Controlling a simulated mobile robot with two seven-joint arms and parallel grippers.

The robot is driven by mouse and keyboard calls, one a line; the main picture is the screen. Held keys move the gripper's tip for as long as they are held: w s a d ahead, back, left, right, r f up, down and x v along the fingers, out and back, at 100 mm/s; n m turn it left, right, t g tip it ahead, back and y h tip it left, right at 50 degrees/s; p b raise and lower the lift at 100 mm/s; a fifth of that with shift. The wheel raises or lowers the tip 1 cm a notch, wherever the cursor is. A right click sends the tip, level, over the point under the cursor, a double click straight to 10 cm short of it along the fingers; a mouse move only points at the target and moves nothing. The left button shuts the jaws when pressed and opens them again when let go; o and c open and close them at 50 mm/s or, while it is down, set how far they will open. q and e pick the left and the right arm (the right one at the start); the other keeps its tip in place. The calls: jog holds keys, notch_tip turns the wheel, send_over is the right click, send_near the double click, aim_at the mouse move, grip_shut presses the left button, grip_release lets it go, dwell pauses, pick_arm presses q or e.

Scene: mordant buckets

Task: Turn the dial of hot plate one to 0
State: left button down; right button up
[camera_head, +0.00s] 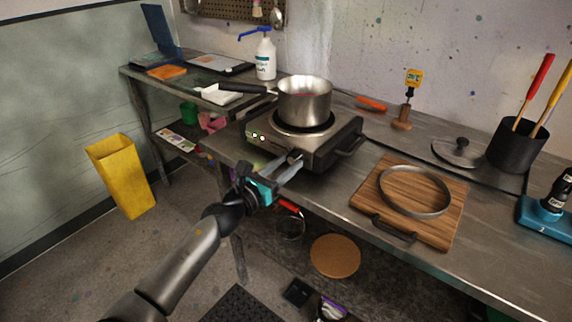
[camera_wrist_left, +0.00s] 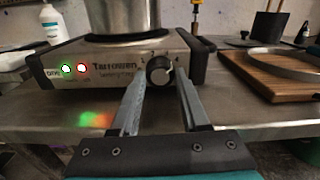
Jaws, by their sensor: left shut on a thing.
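Hot plate one (camera_head: 325,150) is a metal box on the bench with a steel pot (camera_head: 305,102) on its burner. In the left wrist view its front (camera_wrist_left: 110,58) reads "one" at the left, with a green and a red light lit. Its black dial (camera_wrist_left: 159,69) with a silver face is at the front right and also shows in the head view (camera_head: 294,156). My left gripper (camera_wrist_left: 161,82) has its two fingers on either side of the dial, shut on it. The dial's exact setting is too small to read. My right gripper is not in view.
A wooden board (camera_head: 440,226) with a metal ring (camera_head: 414,191) lies to the right. A white pump bottle (camera_head: 265,58) stands behind the pot. The pot's handle (camera_head: 242,87) points left. The bench front edge is below my left gripper.

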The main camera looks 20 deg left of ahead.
pick_arm(q)
jog(key=n+p, duration=0.1)
jog(key=n, duration=0.6)
jog(key=shift+n+p, duration=0.3)
jog(key=shift+p, duration=0.1)
jog(key=n+p, duration=0.1)
jog(key=n, duration=0.3)
jog(key=shift+n, duration=0.3)
jog(key=n+p, duration=0.1)
jog(key=n, duration=0.2)
jog(key=shift+n, duration=0.3)
jog(key=n+p, duration=0.2)
jog(key=n, duration=0.2)
jog(key=shift+n, duration=0.3)
jog(key=n+p, duration=0.1)
jog(key=n, duration=0.3)
jog(key=shift+f+n+p, duration=0.1)
jog(key=shift+n+p, duration=0.4)
jog(key=shift+n, duration=1.4)
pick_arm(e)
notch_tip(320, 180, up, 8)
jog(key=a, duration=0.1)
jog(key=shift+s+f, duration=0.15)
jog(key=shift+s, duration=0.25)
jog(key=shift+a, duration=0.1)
